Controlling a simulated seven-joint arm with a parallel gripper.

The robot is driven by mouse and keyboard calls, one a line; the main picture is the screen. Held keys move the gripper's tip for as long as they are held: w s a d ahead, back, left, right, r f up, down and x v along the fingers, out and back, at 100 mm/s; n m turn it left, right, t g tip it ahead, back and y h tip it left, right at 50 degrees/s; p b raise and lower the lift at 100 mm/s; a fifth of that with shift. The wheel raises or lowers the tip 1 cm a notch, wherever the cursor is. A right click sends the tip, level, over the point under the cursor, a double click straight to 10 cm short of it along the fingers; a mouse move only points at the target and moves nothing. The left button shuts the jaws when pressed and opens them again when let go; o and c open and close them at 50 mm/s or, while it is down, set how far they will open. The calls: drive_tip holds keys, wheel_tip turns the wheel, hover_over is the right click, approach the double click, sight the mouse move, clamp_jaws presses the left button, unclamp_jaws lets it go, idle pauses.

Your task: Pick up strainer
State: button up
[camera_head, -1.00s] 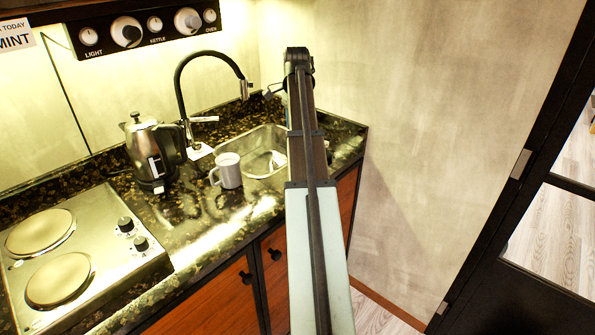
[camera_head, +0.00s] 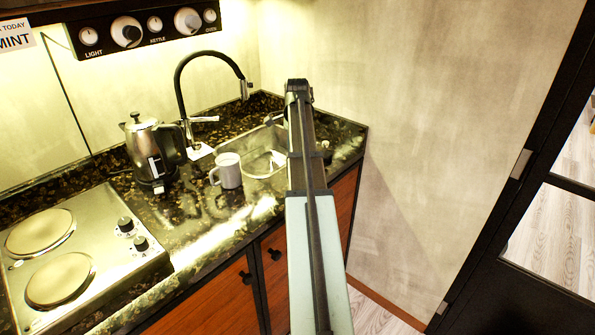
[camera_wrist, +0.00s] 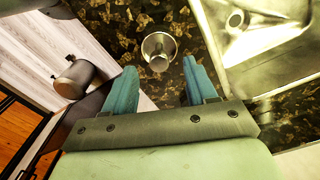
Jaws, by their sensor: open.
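A small round metal piece (camera_wrist: 158,46), which looks like the strainer, sits on the dark speckled counter in the wrist view. It has a bright rim and a smaller round part at its near side. My gripper (camera_wrist: 160,72) is open, with its two teal fingers spread and nothing between them. The metal piece lies just beyond the fingertips, roughly centred between them.
The metal sink (camera_head: 262,160) is beside the metal piece; it also shows in the wrist view (camera_wrist: 262,50). A white mug (camera_head: 227,171), a kettle (camera_head: 146,150) and a black faucet (camera_head: 182,90) stand left of my arm. The wall (camera_head: 420,130) is close on the right.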

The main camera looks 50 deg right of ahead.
drive_tip(key=shift+s+d+f, duration=0.1)
drive_tip(key=shift+d+f, duration=0.05)
drive_tip(key=shift+f, duration=2.35)
drive_tip(key=shift+c, duration=0.4)
clamp_jaws()
